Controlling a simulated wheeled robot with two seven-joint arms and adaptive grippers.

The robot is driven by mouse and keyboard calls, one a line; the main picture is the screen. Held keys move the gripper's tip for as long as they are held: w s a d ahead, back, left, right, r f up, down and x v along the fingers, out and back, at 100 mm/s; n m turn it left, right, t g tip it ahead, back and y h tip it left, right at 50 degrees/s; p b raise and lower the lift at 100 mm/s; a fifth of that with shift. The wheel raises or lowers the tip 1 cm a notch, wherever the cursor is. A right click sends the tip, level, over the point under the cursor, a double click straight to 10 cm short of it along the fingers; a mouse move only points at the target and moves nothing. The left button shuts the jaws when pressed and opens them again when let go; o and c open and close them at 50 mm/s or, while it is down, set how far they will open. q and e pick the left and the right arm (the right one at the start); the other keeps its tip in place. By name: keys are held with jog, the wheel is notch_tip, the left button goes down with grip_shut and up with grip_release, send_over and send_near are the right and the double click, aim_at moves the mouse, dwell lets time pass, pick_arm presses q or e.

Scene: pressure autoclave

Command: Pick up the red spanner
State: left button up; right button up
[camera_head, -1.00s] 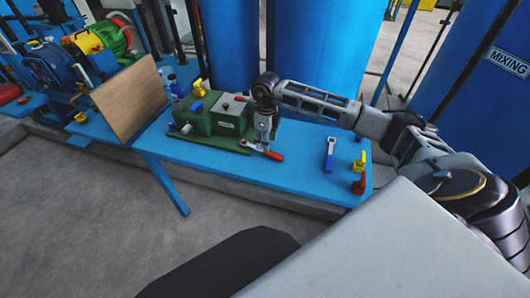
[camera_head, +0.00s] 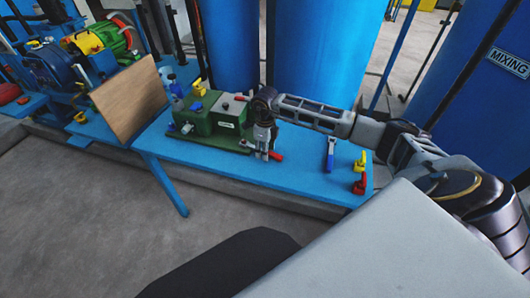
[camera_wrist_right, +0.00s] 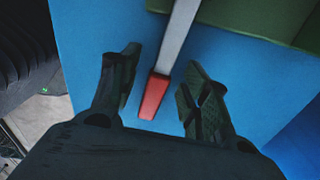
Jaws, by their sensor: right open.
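The red spanner lies on the blue table (camera_head: 225,168) in front of the green machine (camera_head: 212,118). In the head view only its red handle end (camera_head: 276,156) shows clearly; my right gripper (camera_head: 263,155) hides most of the rest. In the right wrist view the red handle (camera_wrist_right: 154,96) and grey shaft (camera_wrist_right: 177,38) are visible. My right gripper (camera_wrist_right: 155,90) is open, pointing down, with its two fingers on either side of the handle and not touching it. My left gripper is not in view.
A brown board (camera_head: 130,100) stands at the left. Blue tanks (camera_head: 325,55) rise behind the table.

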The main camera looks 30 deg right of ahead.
jog(key=shift+c, duration=0.3)
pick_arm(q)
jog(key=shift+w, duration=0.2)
pick_arm(e)
grip_shut()
jog(key=shift+r, duration=0.1)
jog(key=shift+w+r, duration=0.1)
jog(key=shift+r, duration=0.65)
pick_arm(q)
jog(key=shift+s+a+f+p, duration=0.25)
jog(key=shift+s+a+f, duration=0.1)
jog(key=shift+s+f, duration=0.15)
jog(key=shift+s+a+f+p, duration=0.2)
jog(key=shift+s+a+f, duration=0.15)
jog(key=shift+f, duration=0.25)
pick_arm(e)
notch_tip(320, 180, up, 8)
jog(key=shift+r, duration=0.2)
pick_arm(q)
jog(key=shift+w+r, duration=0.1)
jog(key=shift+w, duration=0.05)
